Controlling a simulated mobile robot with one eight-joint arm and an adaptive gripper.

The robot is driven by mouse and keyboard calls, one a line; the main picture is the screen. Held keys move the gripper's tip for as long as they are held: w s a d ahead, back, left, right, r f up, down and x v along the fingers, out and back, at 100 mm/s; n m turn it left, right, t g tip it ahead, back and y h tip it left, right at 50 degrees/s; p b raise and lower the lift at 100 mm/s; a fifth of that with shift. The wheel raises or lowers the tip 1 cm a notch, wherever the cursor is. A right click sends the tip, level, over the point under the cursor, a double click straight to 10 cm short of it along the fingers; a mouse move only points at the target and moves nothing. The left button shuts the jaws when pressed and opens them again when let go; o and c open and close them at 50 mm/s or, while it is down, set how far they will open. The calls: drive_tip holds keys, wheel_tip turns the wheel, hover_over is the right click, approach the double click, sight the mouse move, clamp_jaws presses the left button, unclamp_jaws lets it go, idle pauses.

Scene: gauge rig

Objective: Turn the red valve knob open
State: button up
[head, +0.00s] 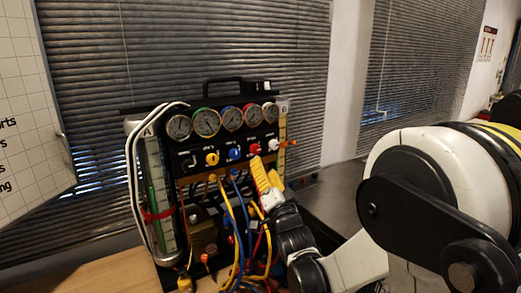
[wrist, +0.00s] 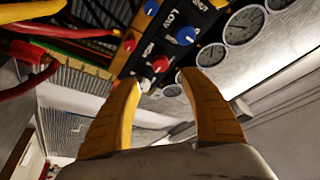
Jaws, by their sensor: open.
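The red valve knob (head: 255,149) is on the black front panel of the gauge rig, between a blue knob (head: 235,153) and a white knob (head: 272,145). My gripper (head: 258,165) has yellow fingers and shows just below the red knob in the head view. In the wrist view my gripper (wrist: 160,76) is open, with nothing between its fingers. The red knob (wrist: 160,65) appears in the gap near the fingertips, and I see no contact. The exact distance is hard to tell.
A row of several gauges (head: 231,119) sits above the knobs. A yellow knob (head: 212,158) is further left. Yellow, blue and red hoses (head: 238,230) hang in front of the lower panel, close to my gripper. Window blinds (head: 200,50) are behind the rig.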

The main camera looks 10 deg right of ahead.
sight(256, 151)
drive_tip(key=b+x, duration=0.1)
drive_tip(key=x, duration=0.8)
drive_tip(key=shift+w, duration=0.4)
drive_tip(key=shift+c, duration=0.6)
clamp_jaws()
